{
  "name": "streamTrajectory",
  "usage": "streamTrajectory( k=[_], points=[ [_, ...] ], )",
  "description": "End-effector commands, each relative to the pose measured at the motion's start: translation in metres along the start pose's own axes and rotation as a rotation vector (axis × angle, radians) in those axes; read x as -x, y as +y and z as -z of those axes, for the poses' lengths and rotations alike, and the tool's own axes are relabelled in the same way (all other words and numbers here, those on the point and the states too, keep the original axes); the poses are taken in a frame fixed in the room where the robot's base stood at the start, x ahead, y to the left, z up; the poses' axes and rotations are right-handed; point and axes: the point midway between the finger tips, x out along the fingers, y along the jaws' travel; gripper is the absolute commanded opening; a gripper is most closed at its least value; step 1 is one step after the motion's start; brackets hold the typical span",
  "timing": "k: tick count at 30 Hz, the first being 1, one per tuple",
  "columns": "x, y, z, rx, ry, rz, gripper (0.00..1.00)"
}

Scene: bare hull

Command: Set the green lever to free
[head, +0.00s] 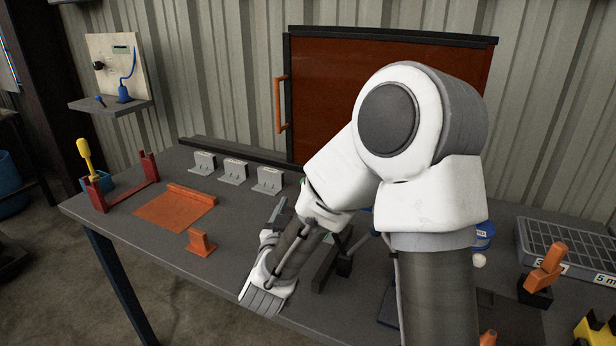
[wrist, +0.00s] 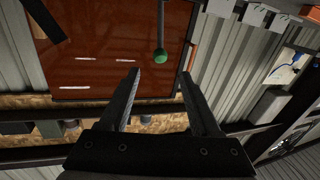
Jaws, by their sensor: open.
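The green lever shows in the wrist view as a round green knob (wrist: 160,56) on a thin rod that runs up the picture. My gripper (wrist: 160,76) is open, with one dark finger on each side of the picture's middle. The knob appears just beyond the fingertips, between their lines, with nothing gripped. I cannot tell the exact gap in depth. No marking for free is readable. In the head view my arm covers the middle of the bench, and I cannot make out the lever clearly there.
A brown panel (head: 325,75) with an orange handle (head: 279,104) stands at the bench's back. Several grey brackets (head: 235,171), an orange plate (head: 174,209) and a red stand (head: 101,200) are left. A grey compartment tray (head: 570,247) and orange-handled blocks (head: 546,265) are right.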

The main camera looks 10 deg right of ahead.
Motion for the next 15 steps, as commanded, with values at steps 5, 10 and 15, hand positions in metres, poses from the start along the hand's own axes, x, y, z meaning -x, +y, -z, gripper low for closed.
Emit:
streamTrajectory(
  k=[5,10,15],
  points=[
    [-0.041,0.002,-0.001,-0.004,-0.002,-0.005,0.64],
    [-0.078,0.001,-0.001,-0.003,-0.001,-0.004,0.64],
    [-0.110,0.002,-0.001,-0.003,0.000,-0.003,0.64]
  ],
)
